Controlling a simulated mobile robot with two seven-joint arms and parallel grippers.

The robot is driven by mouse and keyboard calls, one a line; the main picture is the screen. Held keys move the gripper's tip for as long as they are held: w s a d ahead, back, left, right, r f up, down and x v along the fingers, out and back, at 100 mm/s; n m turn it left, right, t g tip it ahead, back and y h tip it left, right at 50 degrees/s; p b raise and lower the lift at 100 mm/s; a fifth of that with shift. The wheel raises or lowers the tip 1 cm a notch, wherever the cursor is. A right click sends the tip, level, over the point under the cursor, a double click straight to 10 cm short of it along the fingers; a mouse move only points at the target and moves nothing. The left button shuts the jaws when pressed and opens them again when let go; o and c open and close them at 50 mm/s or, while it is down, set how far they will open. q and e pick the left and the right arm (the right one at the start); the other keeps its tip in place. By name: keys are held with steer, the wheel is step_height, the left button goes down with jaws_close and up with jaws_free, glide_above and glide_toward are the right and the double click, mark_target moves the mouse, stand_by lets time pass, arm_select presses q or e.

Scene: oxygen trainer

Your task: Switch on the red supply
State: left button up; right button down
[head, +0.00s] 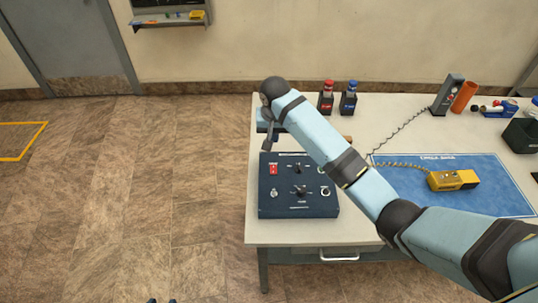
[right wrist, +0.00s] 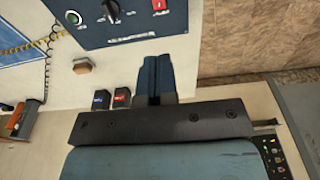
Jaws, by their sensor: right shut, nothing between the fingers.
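The dark blue control box (head: 298,206) stands on the table's near left part. A red switch (head: 273,169) is at its upper left; it also shows at the top edge of the right wrist view (right wrist: 159,6). Whether it is on or off I cannot tell. Dials and a key-like control share the panel. My right gripper (head: 266,147) is shut and empty, pointing down just behind the box near the red switch and apart from it. Its blue fingers lie together in the right wrist view (right wrist: 165,60). Two dark tips at the bottom edge may be my left gripper (head: 162,300).
A red-capped bottle (head: 326,97) and a blue-capped bottle (head: 349,98) stand at the table's back. A yellow device (head: 453,180) lies on a blue mat (head: 500,200) to the right. My right arm crosses above the table. The floor left of the table is clear.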

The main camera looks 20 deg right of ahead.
steer(key=shift+s, duration=0.15)
glide_toward(273, 165)
steer(key=f, duration=0.5)
steer(key=f+p, duration=0.1)
steer(key=f, duration=0.1)
steer(key=shift+w+d+f, duration=0.1)
steer(key=shift+w+f, duration=0.15)
steer(key=shift+w, duration=0.1)
